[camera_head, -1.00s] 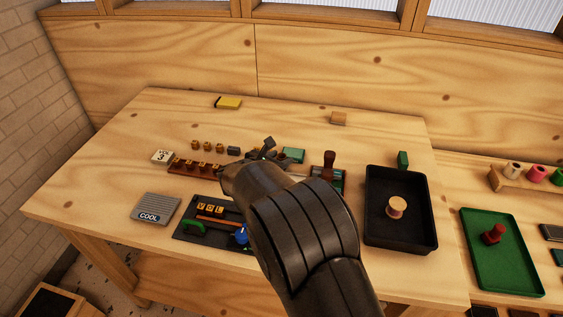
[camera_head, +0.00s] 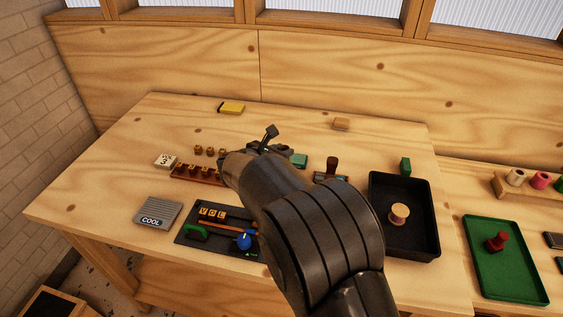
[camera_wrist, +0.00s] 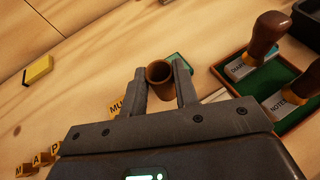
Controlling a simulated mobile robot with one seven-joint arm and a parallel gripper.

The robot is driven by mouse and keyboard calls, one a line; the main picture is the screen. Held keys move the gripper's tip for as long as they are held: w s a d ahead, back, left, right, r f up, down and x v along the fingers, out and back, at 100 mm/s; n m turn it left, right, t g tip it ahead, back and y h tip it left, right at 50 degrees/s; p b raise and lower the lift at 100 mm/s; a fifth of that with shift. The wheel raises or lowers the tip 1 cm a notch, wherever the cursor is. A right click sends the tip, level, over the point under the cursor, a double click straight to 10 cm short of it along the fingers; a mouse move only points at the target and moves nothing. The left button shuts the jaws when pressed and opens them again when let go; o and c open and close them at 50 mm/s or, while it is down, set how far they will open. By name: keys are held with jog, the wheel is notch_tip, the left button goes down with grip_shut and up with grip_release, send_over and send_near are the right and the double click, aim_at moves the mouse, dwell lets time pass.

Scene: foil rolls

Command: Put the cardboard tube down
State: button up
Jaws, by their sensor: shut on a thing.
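The cardboard tube (camera_wrist: 160,76) is a short, hollow brown cylinder in the wrist view. Its open end faces the camera. My gripper (camera_wrist: 162,84) is shut on it, with one dark finger on each side. I cannot tell whether its lower end touches the table. In the head view my gripper (camera_head: 267,142) is over the middle of the table (camera_head: 150,115), and the tube cannot be made out there.
A teal block (camera_head: 299,160) lies close by the gripper. Stamps with wooden handles (camera_wrist: 267,35) stand at right in the wrist view. Letter blocks (camera_head: 200,172) are left of the arm. A black tray (camera_head: 420,238) is at right. The table's back left is mostly clear.

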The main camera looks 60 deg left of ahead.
notch_tip(320, 180, up, 11)
jog(key=w+a+n+g+y, duration=0.3)
jog(key=w+n+g+y, duration=0.4)
jog(key=w, duration=1.1)
jog(key=w+d+n+g, duration=0.5)
jog(key=d+n, duration=0.1)
jog(key=d, duration=0.5)
jog(key=w+d+n+g, duration=0.5)
jog(key=d+g, duration=0.1)
jog(key=d, duration=0.5)
jog(key=s+a+f, duration=0.1)
jog(key=a+f, duration=0.2)
jog(key=f, duration=0.1)
jog(key=s+a+f, duration=0.1)
jog(key=a+f, duration=0.3)
jog(key=s+a+f, duration=0.2)
jog(key=a+f, duration=0.2)
jog(key=shift+a, duration=0.15)
jog(key=shift+s+a+f, duration=0.1)
jog(key=shift+a+f, duration=0.15)
jog(key=shift+f, duration=0.05)
jog(key=shift+f+y, duration=0.3)
jog(key=shift+f, duration=1.5)
